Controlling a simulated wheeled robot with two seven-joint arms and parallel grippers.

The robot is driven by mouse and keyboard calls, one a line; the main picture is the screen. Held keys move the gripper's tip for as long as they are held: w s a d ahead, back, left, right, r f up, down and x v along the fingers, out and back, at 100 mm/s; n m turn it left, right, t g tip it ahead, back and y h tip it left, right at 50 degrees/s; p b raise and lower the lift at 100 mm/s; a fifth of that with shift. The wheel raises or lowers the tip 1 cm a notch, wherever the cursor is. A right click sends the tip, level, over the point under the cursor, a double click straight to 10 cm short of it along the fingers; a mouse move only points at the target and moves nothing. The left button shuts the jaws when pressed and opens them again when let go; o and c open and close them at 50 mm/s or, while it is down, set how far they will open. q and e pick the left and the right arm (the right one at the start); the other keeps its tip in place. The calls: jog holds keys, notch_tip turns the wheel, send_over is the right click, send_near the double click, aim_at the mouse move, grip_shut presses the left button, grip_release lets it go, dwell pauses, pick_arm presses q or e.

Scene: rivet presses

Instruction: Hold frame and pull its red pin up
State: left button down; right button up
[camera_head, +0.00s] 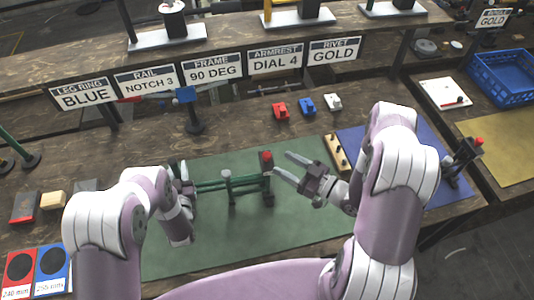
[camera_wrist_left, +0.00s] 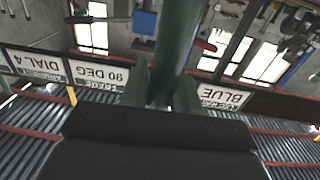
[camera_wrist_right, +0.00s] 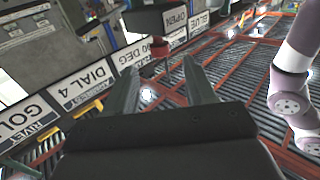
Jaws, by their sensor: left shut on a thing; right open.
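The green frame (camera_head: 245,182) stands on the green mat (camera_head: 300,222) in the head view, with bars running between its posts. Its red pin (camera_head: 266,158) sits upright on top of the right-hand post. My left gripper (camera_head: 183,173) is shut on the frame's left end; in the left wrist view a green post (camera_wrist_left: 172,45) of the frame rises between the fingers. My right gripper (camera_head: 284,164) is open just right of the red pin, its fingers pointing toward it. In the right wrist view a red part (camera_wrist_right: 158,52), apparently the pin, shows between the fingertips. I cannot tell whether they touch it.
A wooden block with knobs (camera_head: 336,152) and a blue mat (camera_head: 425,188) are to the right. A blue-topped stand (camera_head: 190,112) is behind the frame. Signs hang from the shelf.

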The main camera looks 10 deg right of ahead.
aim_at(267, 154)
jog(key=x, duration=0.7)
jog(key=shift+w+a, duration=0.1)
jog(key=shift+w, duration=0.05)
jog(key=shift+c, duration=0.3)
grip_shut()
jog(key=shift+r, duration=1)
jog(key=shift+o, duration=0.3)
grip_release()
